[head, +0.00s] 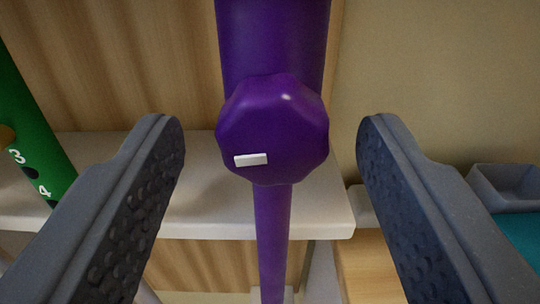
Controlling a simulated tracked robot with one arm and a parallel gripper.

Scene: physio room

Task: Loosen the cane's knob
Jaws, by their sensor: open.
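The cane (272,35) is purple and stands upright in the middle of the head view, with a wide upper tube and a thinner lower shaft (273,235). Its knob (275,125) is a purple, many-sided disc facing me where the tube narrows. A short white mark (251,160) sits low on the knob's face, left of centre, and is nearly level. My gripper (270,135) is open, with one dark, textured finger on each side of the knob. Clear gaps show between both fingers and the knob. The cane's top and foot are out of view.
A pale shelf (205,205) lies behind the cane, with a wood panel above it. A green tube (30,130) with white numbers leans at the left. A grey tray (508,187) and a teal surface (522,235) are at the right, near a beige wall (440,80).

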